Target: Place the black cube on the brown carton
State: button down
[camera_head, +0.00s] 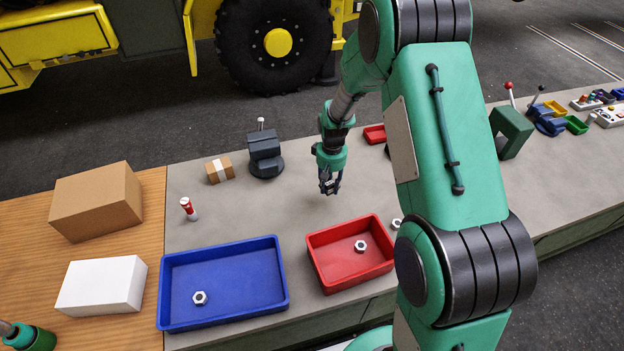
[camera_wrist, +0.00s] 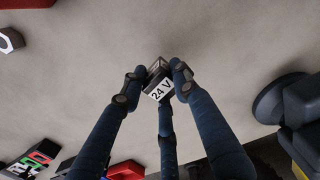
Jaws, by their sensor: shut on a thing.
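My gripper (camera_head: 330,178) hangs over the grey bench top, right of the vise and behind the red tray. In the wrist view its fingers (camera_wrist: 158,78) are shut on a small dark cube with a white "24 V" label (camera_wrist: 161,90), the black cube. The fingers hide part of the cube, and in the head view it is hard to tell from the fingertips. A large closed brown carton (camera_head: 97,203) stands on the wooden section at the left, well away from my gripper. A small brown box with pale tape (camera_head: 219,169) sits left of the vise.
A blue tray (camera_head: 168,290) and a red tray (camera_head: 325,278) each hold a nut. A white box (camera_head: 102,285) stands in front of the carton. A red-and-white piece (camera_head: 188,208) and a dark vise (camera_head: 265,153) stand between carton and gripper. The carton's top is clear.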

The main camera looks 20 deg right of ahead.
jog(key=c, duration=2.5)
grip_release()
jog(key=w+a+r+n+p, duration=0.1)
jog(key=a+n, duration=0.1)
jog(key=a, duration=0.3)
jog(key=w+a+r+n+p, duration=0.1)
jog(key=w+a+n, duration=0.1)
jog(key=a, duration=0.3)
jog(key=w+a+r+n+p, duration=0.2)
jog(key=a+n, duration=0.1)
jog(key=a, duration=0.2)
jog(key=shift+a, duration=0.25)
jog(key=shift+c, duration=0.2)
jog(key=shift+o, duration=0.2)
jog(key=a+r+n+p, duration=0.3)
jog(key=a+n, duration=0.4)
jog(key=a, duration=0.9)
jog(key=shift+w+a, duration=0.3)
jog(key=shift+w, duration=0.15)
jog(key=shift+a+r+n+p, duration=0.1)
jog(key=shift+a+n+p, duration=0.2)
jog(key=shift+a+n, duration=0.15)
jog(key=shift+a, duration=0.1)
send_over(218, 170)
jog(key=shift+w+f+p, duration=0.15)
jog(key=shift+f+p, duration=0.15)
jog(key=shift+f, duration=0.4)
jog(key=shift+f, duration=1.75)
